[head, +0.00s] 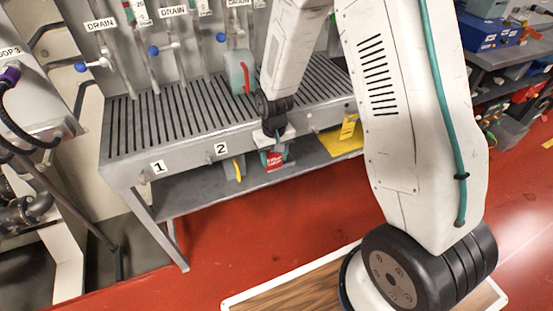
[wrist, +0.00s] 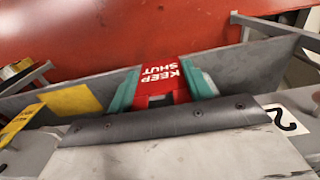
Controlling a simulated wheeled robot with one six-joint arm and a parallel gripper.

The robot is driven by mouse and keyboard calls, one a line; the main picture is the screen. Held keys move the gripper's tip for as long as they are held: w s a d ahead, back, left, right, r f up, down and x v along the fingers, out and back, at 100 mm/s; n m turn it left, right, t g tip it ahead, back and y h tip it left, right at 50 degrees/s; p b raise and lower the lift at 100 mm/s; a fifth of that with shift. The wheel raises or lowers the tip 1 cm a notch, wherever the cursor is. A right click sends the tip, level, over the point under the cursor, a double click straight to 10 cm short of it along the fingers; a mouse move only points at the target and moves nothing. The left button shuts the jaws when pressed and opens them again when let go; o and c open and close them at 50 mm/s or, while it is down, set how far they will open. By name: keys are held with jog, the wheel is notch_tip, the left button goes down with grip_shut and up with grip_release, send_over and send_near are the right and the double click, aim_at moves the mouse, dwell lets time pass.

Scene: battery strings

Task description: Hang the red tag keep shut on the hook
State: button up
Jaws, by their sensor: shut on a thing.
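The red tag (wrist: 160,82) reads KEEP SHUT, upside down in the wrist view. My gripper (wrist: 163,88) is shut on it, with a teal finger on each side. In the head view my gripper (head: 274,155) points down at the front edge of the grey slatted bench, right of the label 2 (head: 220,149); the red tag (head: 275,164) shows below the edge. Small hook-like fittings sit along this edge, one near label 1 (head: 145,178) and one near label 2 (head: 208,160). Whether the tag touches a hook is hidden by my gripper.
A yellow tag (head: 348,128) hangs at the bench edge on the right. A lower shelf (head: 205,191) holds a yellow piece (head: 341,143). Red floor lies in front.

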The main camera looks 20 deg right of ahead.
jog(key=shift+w+f, duration=0.25)
jog(key=shift+w, duration=0.8)
jog(key=shift+w+f, duration=0.25)
jog(key=shift+w, duration=0.75)
jog(key=shift+w, duration=0.15)
jog(key=o, duration=1)
